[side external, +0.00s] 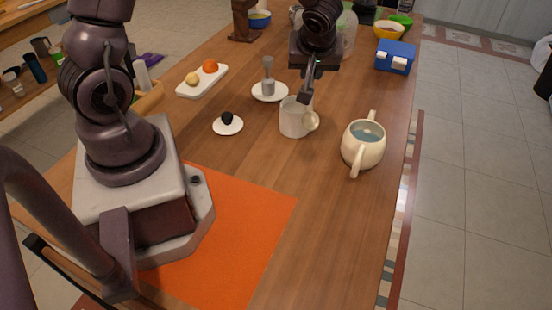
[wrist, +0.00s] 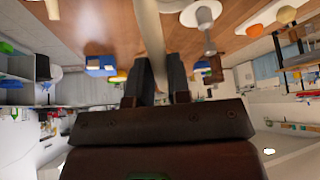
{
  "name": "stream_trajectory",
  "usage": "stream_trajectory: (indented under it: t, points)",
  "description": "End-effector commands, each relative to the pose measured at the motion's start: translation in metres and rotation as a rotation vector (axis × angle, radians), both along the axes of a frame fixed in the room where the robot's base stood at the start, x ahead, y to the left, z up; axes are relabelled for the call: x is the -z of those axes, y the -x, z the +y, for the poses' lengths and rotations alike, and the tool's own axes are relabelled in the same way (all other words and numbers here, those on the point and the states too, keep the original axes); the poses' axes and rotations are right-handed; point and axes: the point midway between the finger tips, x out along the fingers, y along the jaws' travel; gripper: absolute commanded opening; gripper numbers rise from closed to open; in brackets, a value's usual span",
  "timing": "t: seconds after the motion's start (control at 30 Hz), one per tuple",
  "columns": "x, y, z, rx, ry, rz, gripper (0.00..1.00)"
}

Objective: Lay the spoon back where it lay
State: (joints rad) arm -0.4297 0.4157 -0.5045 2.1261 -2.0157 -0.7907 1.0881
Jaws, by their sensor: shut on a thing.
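My gripper (side external: 305,98) points down at the rim of a pale mug (side external: 291,117), whose handle is on the right. In the wrist view its fingers (wrist: 156,85) are shut on a long, narrow cream thing (wrist: 150,35). It looks like the spoon handle and runs out of the top of that upside-down view. In the side view I cannot make out the spoon apart from the fingers and mug. Its bowl is not seen, and I cannot tell whether it is inside the mug.
A cream teapot (side external: 362,146) with bluish liquid stands right of the mug. A saucer (side external: 262,95) with a grey dispenser (side external: 268,82), a small dish (side external: 228,129) with a dark ball and a white board (side external: 190,92) with fruit lie left. A blue box (side external: 397,58) is behind. The orange mat (side external: 240,225) is clear.

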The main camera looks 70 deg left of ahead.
Motion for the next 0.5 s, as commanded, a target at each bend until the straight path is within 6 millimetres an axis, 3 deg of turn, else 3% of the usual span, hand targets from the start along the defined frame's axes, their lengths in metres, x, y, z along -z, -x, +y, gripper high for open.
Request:
stream_trajectory:
  t: [0.1, 0.23, 0.37, 0.5]
  points:
    - [0.024, 0.026, 0.033, -0.126, 0.092, 0.037, 0.00]
    - [0.050, 0.054, 0.053, -0.250, 0.189, 0.058, 0.00]
    - [0.076, 0.081, 0.057, -0.362, 0.291, 0.069, 0.00]
    - [0.100, 0.097, 0.040, -0.437, 0.431, 0.079, 0.00]
